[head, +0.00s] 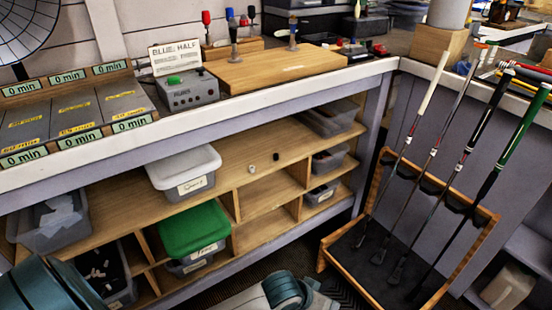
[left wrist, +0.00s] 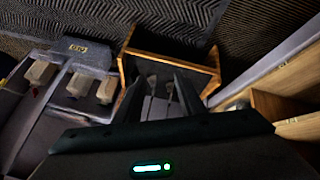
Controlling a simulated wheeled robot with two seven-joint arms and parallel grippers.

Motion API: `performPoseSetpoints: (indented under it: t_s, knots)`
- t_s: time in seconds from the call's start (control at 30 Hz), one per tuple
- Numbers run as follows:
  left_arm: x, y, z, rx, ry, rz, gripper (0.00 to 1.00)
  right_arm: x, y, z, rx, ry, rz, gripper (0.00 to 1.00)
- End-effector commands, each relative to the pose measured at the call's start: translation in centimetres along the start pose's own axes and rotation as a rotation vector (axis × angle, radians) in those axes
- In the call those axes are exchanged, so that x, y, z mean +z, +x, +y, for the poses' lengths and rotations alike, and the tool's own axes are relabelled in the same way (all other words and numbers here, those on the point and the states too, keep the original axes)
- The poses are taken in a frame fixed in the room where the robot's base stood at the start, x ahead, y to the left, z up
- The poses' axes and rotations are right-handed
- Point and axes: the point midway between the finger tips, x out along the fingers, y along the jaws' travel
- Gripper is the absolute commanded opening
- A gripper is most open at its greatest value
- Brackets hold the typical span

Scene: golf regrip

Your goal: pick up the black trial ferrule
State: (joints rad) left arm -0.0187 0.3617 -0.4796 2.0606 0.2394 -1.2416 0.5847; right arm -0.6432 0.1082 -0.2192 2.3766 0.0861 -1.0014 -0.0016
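A small black piece (head: 276,157), which looks like the black trial ferrule, lies on the upper wooden shelf under the bench in the head view. A small white piece (head: 252,168) lies a little to its left. Neither piece can be made out in the left wrist view. My left gripper (left wrist: 166,92) shows in the left wrist view with its two dark fingers apart and nothing visible between them. It points toward the wooden club rack (left wrist: 212,70), away from the black piece. My right gripper is not in view.
A white-lidded bin (head: 184,166) stands left of the pieces, and a green-lidded bin (head: 193,229) below. Grey bins (head: 326,162) stand to the right. The bench edge (head: 250,108) overhangs the shelf. A club rack (head: 440,185) holds several clubs at right. The shelf around the pieces is clear.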

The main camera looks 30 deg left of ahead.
Motion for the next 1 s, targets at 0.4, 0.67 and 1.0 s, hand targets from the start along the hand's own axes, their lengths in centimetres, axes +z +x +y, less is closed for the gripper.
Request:
performPoseSetpoints:
  t_s: [0.4,0.67,1.0]
  knots:
    - [-15.5,-1.4,-11.2,-0.337,-0.247,-0.021,0.36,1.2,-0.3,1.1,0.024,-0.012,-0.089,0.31]
    - [-24.8,-7.0,-18.9,-0.562,-0.471,0.053,0.36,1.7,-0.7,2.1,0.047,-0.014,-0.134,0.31]
    - [-29.1,-11.1,-22.8,-0.676,-0.613,0.110,0.36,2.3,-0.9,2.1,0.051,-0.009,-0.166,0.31]
